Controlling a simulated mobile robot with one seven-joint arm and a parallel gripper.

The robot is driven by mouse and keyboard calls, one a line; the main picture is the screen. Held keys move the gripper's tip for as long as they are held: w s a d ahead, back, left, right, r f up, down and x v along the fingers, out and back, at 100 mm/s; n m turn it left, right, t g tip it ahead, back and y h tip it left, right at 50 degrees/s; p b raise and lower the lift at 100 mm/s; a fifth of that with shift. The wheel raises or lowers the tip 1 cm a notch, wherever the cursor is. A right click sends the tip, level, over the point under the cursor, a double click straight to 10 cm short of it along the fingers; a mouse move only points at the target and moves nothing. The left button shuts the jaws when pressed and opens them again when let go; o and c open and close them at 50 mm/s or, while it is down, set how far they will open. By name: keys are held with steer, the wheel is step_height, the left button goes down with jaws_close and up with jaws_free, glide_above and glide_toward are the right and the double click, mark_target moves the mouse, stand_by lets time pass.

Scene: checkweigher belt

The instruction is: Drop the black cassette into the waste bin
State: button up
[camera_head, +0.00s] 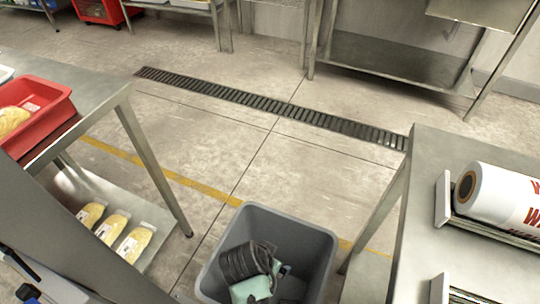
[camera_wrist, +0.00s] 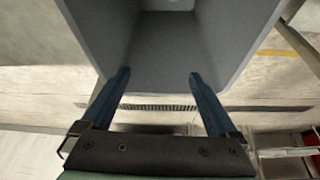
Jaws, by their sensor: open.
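The grey waste bin (camera_head: 318,258) stands on the floor at the bottom middle of the head view. In the wrist view I look into the bin (camera_wrist: 245,30), and a small white thing shows at its bottom. My gripper (camera_wrist: 158,78) is open over the bin, with nothing between its two dark blue fingers. In the head view a dark ribbed form and a pale green block show over the bin opening. The green looks like my gripper's housing. I cannot make out the black cassette for certain in either view.
A steel table with a red tray (camera_head: 60,108) is at left, with several yellow packs (camera_head: 112,228) on its lower shelf. A steel table (camera_head: 465,145) with a white printed roll (camera_head: 497,195) is at right. Open floor with a drain grate (camera_head: 270,107) lies beyond the bin.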

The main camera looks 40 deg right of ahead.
steer(key=p+v, duration=0.1)
steer(key=v, duration=0.4)
steer(key=shift+r, duration=0.1)
